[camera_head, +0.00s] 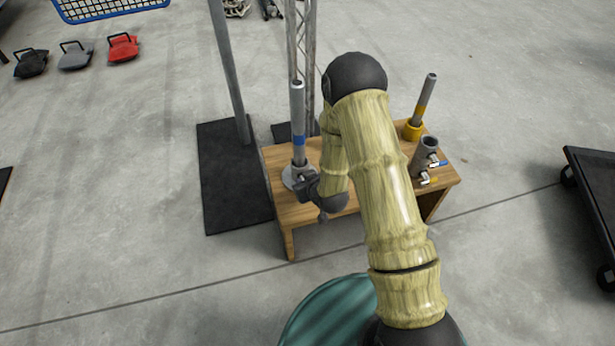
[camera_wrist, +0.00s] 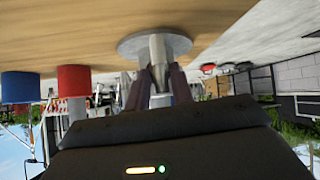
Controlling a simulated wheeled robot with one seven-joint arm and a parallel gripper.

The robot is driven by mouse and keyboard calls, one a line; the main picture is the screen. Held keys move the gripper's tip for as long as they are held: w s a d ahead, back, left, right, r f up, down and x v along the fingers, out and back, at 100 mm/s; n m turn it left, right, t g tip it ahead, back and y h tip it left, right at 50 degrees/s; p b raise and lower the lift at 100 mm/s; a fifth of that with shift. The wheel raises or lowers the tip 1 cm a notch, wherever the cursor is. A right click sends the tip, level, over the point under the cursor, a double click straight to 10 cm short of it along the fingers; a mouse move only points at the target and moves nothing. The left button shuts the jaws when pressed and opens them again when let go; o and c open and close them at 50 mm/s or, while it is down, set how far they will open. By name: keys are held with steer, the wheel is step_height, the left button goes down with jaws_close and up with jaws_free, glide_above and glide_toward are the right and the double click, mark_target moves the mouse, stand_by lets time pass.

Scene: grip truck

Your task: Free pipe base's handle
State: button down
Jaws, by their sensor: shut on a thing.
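A grey pipe with a blue band (camera_head: 298,125) stands upright on a round grey pipe base (camera_head: 290,184) at the left front of a wooden table. In the wrist view, which is upside down, the base shows as a grey disc (camera_wrist: 135,45) with a narrower neck (camera_wrist: 157,75). My gripper (camera_head: 303,178) is low beside it. In the wrist view my gripper's two dark fingers (camera_wrist: 158,88) are closed around the neck, one on each side. I cannot make out a handle on this base; the fingers may hide it.
The wooden table (camera_head: 285,215) also bears a yellow-based pipe (camera_head: 413,130) and a grey tube (camera_head: 424,155) with small levers at the right. Blue (camera_wrist: 20,88) and red (camera_wrist: 73,79) cylinders show in the wrist view. A metal post (camera_head: 230,75) stands behind left.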

steer(key=h, duration=0.1)
steer(key=n+p, duration=0.1)
steer(key=h, duration=0.1)
steer(key=shift+s+a+n+t+h+p, duration=0.25)
steer(key=shift+a+n+t+h+p, duration=0.05)
steer(key=shift+a+n, duration=0.1)
steer(key=n+h, duration=0.1)
steer(key=t+h+p, duration=0.1)
steer(key=shift+s+a+f+n+h+p, duration=0.1)
steer(key=shift+a+f+n+h+p, duration=0.1)
steer(key=shift+a+n+h+p, duration=0.15)
steer(key=shift+f+n+t+h, duration=0.3)
steer(key=shift+n+t+h, duration=0.3)
steer(key=shift+n+h, duration=0.35)
steer(key=shift+f+n+t+h, duration=0.15)
steer(key=shift+n+t+h, duration=0.3)
steer(key=shift+h, duration=0.25)
steer(key=c, duration=1.2)
jaws_free()
steer(key=shift+c, duration=0.2)
steer(key=shift+a, duration=0.1)
steer(key=shift+a, duration=0.1)
